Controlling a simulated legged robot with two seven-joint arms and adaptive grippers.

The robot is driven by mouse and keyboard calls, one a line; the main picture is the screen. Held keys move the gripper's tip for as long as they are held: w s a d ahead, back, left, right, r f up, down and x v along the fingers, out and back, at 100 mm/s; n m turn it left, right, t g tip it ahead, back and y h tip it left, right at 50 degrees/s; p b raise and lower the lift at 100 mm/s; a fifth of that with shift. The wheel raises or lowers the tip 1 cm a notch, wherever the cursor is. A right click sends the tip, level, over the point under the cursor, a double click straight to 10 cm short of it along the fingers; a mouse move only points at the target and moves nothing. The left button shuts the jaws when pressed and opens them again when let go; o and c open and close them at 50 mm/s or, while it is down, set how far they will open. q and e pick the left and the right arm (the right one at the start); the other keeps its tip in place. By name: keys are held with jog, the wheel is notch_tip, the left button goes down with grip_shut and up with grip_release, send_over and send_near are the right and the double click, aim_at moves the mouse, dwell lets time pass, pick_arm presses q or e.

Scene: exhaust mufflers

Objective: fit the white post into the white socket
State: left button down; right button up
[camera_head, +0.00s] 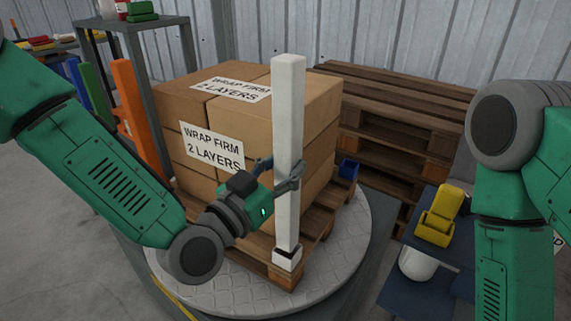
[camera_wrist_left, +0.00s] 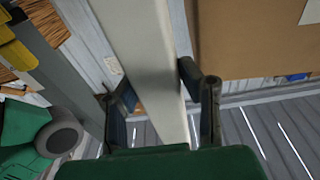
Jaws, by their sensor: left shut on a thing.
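The white post (camera_head: 288,110) stands about upright at the near corner of the loaded pallet. Its lower end meets the white socket (camera_head: 287,259) on the pallet's corner block. A dark edge shows at the joint, and I cannot tell how deep the post sits. My left gripper (camera_head: 280,176) is shut on the post around its lower middle. In the left wrist view the post (camera_wrist_left: 150,60) runs between the two dark fingers (camera_wrist_left: 163,97). My right arm shows at the right, but its gripper is out of view.
Stacked cardboard boxes (camera_head: 185,100) stand on the wooden pallet (camera_head: 315,226) close behind the post. The pallet rests on a round metal turntable (camera_head: 352,238). A grey rack (camera_head: 180,55) stands behind left, stacked pallets (camera_head: 400,110) behind right. A yellow object (camera_head: 438,216) is at right.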

pick_arm(q)
jog(key=shift+f+b, duration=1.85)
jog(key=shift+f, duration=0.85)
jog(key=c, duration=1)
grip_release()
jog(key=v, duration=1.2)
jog(key=shift+f, duration=0.15)
